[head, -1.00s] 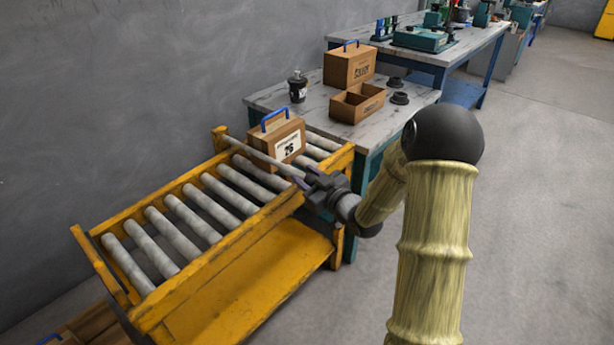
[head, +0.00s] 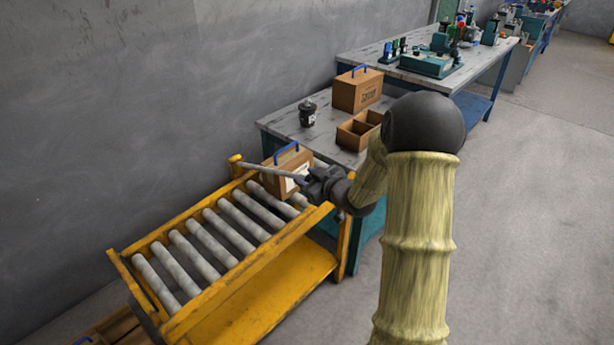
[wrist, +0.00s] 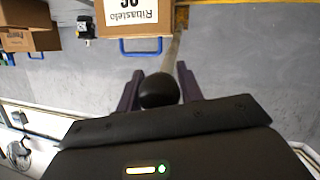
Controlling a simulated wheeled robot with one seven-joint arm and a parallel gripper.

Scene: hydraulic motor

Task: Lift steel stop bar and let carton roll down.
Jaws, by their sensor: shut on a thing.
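The steel stop bar (head: 268,171) is a thin grey rod across the upper end of the roller conveyor. Its far end meets a yellow post at the wall side; its near end is raised and lies in my gripper (head: 313,183). In the wrist view my gripper (wrist: 160,88) is shut on the bar's dark round knob (wrist: 159,91). The carton (head: 278,178), brown with a blue handle and a white label, stands on the upper rollers just behind the bar, which hides part of it. The carton also shows upside down in the wrist view (wrist: 152,24).
The yellow conveyor (head: 247,268) slopes down to the lower left, with its grey rollers (head: 208,243) bare below the bar. A grey wall stands at left.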

